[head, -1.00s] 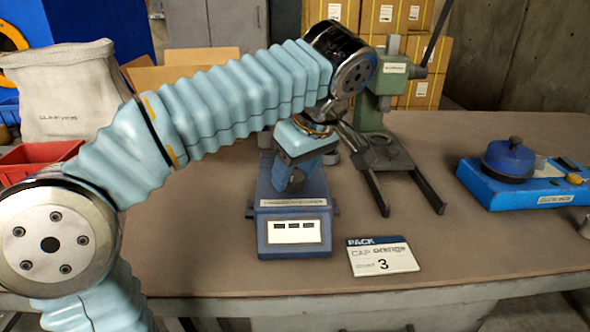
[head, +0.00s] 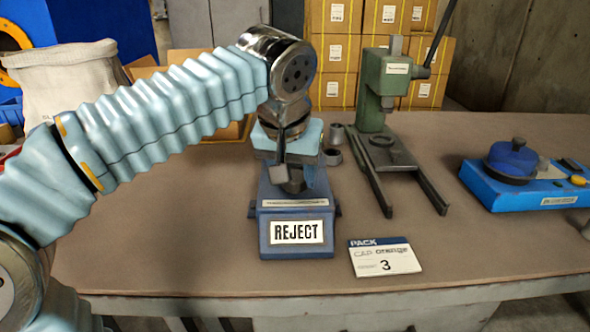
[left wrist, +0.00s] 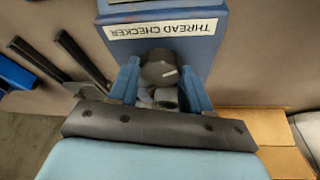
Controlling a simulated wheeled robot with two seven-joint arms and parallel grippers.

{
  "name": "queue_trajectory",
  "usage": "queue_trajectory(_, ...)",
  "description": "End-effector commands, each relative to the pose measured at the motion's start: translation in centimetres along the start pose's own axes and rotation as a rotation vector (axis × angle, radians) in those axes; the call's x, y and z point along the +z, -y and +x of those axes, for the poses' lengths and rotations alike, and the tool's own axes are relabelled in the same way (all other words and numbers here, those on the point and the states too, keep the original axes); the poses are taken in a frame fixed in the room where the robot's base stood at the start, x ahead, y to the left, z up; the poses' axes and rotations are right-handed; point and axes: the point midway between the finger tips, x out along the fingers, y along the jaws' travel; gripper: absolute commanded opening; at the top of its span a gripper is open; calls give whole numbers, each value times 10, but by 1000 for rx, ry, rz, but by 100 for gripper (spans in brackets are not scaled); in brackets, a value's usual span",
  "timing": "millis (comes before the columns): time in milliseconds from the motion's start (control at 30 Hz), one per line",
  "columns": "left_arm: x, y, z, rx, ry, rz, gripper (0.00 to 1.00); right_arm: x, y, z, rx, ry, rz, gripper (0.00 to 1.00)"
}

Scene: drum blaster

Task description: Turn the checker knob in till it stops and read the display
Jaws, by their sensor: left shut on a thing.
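The blue thread checker (head: 296,249) stands on the table in the head view, its front display (head: 298,232) reading "REJECT". In the left wrist view the checker (left wrist: 188,50) shows its "THREAD CHECKER" label upside down. My left gripper (head: 288,178) is above the back part of the checker. In the left wrist view its two blue fingers (left wrist: 163,88) are on either side of the dark round knob (left wrist: 160,68) and shut on it. The lower part of what sits between the fingers is partly hidden. My right gripper is not in view.
A white card (head: 384,260) reading "PACK", "CAP orange" and 3 lies right of the checker. A green press (head: 372,112) with two dark rails stands behind it. A blue device (head: 530,185) sits at the right. The front table strip is clear.

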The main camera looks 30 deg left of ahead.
Motion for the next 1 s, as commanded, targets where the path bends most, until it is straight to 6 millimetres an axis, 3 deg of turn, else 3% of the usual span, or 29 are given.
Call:
queue_trajectory(700, -2, 4, 0, 259, 2, 621, 18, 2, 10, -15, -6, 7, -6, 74)
queue_trajectory(1000, -1, 4, 1, 274, 2, 661, 18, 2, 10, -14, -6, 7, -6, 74)
